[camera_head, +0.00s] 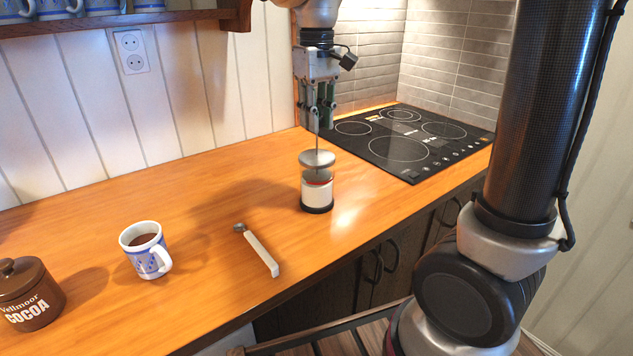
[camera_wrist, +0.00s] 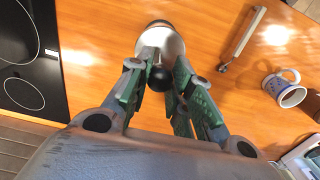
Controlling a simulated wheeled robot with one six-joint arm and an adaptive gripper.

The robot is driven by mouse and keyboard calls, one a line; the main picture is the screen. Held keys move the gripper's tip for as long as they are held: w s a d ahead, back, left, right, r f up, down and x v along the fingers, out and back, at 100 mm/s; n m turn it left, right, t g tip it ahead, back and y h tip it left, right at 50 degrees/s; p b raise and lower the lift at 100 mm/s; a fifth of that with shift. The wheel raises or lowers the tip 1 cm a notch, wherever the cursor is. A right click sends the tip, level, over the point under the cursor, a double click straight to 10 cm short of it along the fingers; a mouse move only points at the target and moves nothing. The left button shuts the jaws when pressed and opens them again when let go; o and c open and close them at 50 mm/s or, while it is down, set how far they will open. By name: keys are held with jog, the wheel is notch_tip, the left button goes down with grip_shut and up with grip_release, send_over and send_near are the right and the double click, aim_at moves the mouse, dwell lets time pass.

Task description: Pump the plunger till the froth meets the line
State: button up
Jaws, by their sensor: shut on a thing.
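The frother (camera_head: 317,192) stands upright on the wooden counter, a clear glass cylinder with a black base and a metal lid. White froth fills its lower part, and a red line (camera_head: 318,183) shows close to the froth's top edge; I cannot tell whether they meet exactly. A thin plunger rod (camera_head: 317,133) rises well above the lid. My gripper (camera_head: 319,104) is above the frother, shut on the plunger's knob. In the wrist view the dark round knob (camera_wrist: 160,77) sits between the fingers, with the pale lid (camera_wrist: 170,42) below.
A black cooktop (camera_head: 400,145) lies right of the frother. A white-handled utensil (camera_head: 261,253), a blue-and-white mug (camera_head: 146,250) with brown drink and a brown cocoa jar (camera_head: 28,295) stand or lie to the left. A shelf (camera_head: 120,21) with mugs hangs above. Counter between them is clear.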

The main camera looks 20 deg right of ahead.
aim_at(317, 155)
jog(key=shift+f, duration=2.6)
jog(key=shift+r, duration=2.6)
jog(key=shift+f, duration=2.55)
jog(key=o, duration=1.3)
jog(key=shift+c, duration=0.2)
jog(key=shift+r, duration=0.1)
jog(key=shift+r, duration=3.45)
